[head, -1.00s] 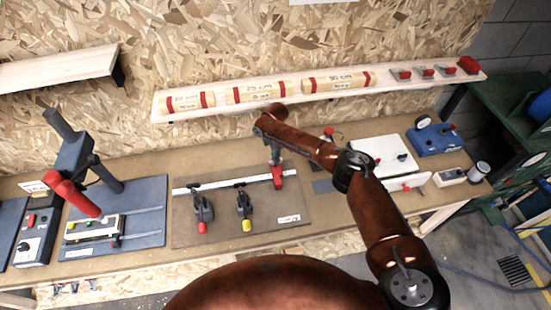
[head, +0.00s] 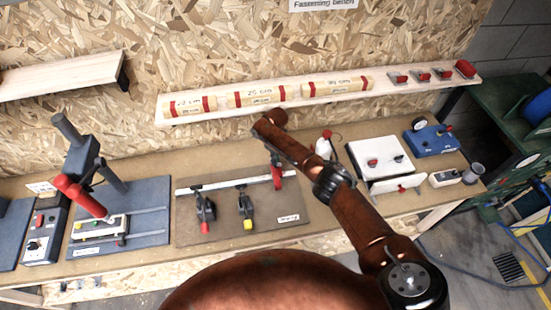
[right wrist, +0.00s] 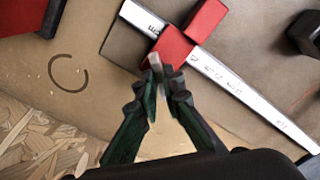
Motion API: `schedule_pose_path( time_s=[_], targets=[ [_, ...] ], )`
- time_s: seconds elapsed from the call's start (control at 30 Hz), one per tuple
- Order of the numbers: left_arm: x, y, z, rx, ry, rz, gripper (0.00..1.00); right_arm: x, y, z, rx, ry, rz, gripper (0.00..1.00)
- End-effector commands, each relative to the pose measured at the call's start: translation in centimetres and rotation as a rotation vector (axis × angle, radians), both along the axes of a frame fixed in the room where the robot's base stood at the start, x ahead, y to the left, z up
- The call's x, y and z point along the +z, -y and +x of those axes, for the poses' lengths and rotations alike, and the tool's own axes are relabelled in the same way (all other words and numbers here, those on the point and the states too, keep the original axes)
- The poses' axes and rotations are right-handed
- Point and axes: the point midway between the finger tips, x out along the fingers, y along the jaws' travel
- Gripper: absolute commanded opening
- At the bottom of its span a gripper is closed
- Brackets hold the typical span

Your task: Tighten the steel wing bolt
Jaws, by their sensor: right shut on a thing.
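The steel wing bolt (right wrist: 155,62) shows as a small pale grey piece between my fingertips in the right wrist view. It is at the edge of a red stop block (right wrist: 177,44), which sits across a steel rule (right wrist: 240,85). My right gripper (right wrist: 160,84) is shut on the wing bolt, and its fingers hide much of it. In the head view my right gripper (head: 275,160) reaches down to the red block (head: 278,180) at the right end of the rule (head: 225,184). My left gripper is in neither view.
A board (head: 245,228) carries two clamps, one red-tipped (head: 204,212) and one yellow-tipped (head: 245,208). A drill-press-like stand (head: 80,165) with a red handle is at left. A white plate (head: 375,160) and a blue device (head: 432,138) are at right. A shelf (head: 225,112) hangs above.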

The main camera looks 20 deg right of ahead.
Motion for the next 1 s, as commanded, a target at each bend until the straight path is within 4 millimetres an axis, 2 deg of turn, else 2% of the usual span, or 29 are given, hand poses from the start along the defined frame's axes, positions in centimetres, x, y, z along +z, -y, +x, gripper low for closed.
schedule_pose_path(
  time_s=[0.6, 1.0],
  targets=[
    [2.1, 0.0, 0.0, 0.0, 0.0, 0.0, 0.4, 0.2, -0.1, 0.0, -0.562, -0.001, 0.0, 0.0],
    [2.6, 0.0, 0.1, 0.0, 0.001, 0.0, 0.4, 0.3, -0.1, 0.1, -0.775, 0.002, 0.0, 0.0]
  ],
)
